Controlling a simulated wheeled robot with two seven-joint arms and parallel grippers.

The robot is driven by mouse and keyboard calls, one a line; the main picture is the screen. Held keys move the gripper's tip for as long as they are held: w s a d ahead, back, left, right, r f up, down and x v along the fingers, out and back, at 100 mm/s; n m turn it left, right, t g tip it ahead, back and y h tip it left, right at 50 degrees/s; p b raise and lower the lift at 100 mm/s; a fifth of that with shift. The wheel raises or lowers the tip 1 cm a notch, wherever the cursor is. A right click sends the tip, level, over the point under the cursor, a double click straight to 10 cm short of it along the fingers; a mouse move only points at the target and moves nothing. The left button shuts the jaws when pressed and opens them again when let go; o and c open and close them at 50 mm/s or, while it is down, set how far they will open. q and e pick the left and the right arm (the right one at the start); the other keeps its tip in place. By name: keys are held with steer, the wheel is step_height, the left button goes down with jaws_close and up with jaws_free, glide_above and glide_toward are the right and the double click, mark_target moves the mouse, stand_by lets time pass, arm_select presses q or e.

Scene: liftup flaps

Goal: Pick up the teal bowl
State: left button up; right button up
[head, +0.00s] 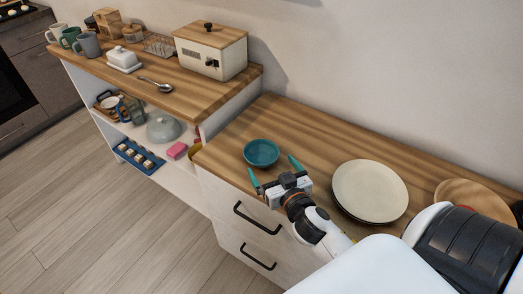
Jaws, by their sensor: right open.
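The teal bowl (261,153) sits upright on the wooden counter top near its left end. My right gripper (273,172) is just in front of the bowl, on the side toward the drawers. Its two teal-tipped fingers are spread apart, one to the left and one to the right, and nothing is between them. I cannot tell exactly how high the fingertips are above the counter. My left gripper is not in view.
A cream plate (370,191) lies to the right of my right gripper, with a round wooden board (476,198) beyond it. A higher shelf unit at left holds a bread box (210,50), mugs and a butter dish (124,59). Drawers with black handles (258,218) are below the counter.

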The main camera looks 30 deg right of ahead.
mark_target(269, 165)
steer(key=shift+x, duration=1.2)
steer(key=shift+w+d, duration=0.1)
steer(key=shift+w, duration=0.3)
steer(key=x, duration=0.3)
steer(key=p+x, duration=0.1)
steer(key=x, duration=0.1)
steer(key=shift+f, duration=0.3)
steer(key=shift+w+d+f, duration=0.1)
steer(key=shift+w, duration=0.05)
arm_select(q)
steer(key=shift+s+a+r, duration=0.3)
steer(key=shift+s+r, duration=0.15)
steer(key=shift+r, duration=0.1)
arm_select(e)
steer(key=c, duration=0.7)
